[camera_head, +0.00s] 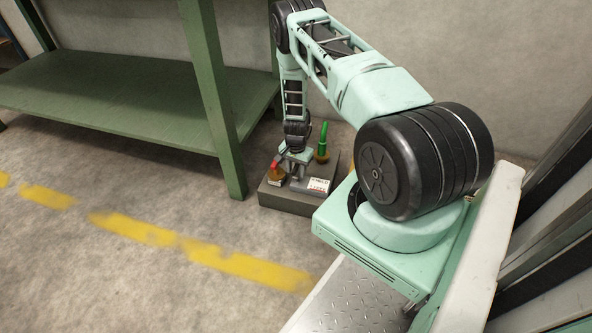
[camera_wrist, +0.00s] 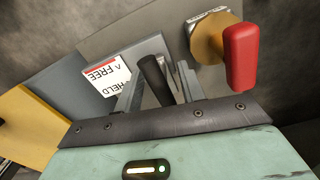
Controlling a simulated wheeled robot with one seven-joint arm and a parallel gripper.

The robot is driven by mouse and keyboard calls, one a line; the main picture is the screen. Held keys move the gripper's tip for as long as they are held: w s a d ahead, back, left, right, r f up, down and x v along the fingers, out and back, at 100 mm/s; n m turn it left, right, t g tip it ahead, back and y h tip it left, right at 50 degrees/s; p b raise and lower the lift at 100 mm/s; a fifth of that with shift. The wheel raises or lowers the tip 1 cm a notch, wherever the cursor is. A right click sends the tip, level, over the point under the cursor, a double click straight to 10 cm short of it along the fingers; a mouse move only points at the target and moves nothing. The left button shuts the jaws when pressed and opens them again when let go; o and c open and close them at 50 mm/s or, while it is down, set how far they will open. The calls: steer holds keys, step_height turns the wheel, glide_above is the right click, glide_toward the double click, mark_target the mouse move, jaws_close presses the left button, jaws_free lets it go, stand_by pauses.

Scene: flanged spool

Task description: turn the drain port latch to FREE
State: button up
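The drain port latch appears as a short black handle (camera_wrist: 153,78) in the wrist view, on a grey fixture. A white label with a red strip (camera_wrist: 106,76) beside it reads FREE and HELD. My gripper (camera_wrist: 163,82) has its two fingers apart, one on each side of the black handle, and a narrow gap seems to show. Firm contact cannot be made out. In the head view my gripper (camera_head: 296,177) points down over the dark grey block (camera_head: 290,202), and the handle is hidden there.
A red handle on a brass-coloured stem (camera_wrist: 240,55) stands close right of my gripper in the wrist view. A green upright handle (camera_head: 322,143) stands at the block's back. A green bench (camera_head: 225,130) is close on the left. Open floor with a yellow stripe (camera_head: 135,229) lies in front.

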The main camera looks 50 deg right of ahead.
mark_target(296, 166)
step_height(296, 166, up, 16)
steer(key=p, duration=0.5)
steer(key=shift+r+p, duration=0.25)
steer(key=shift+p, duration=0.1)
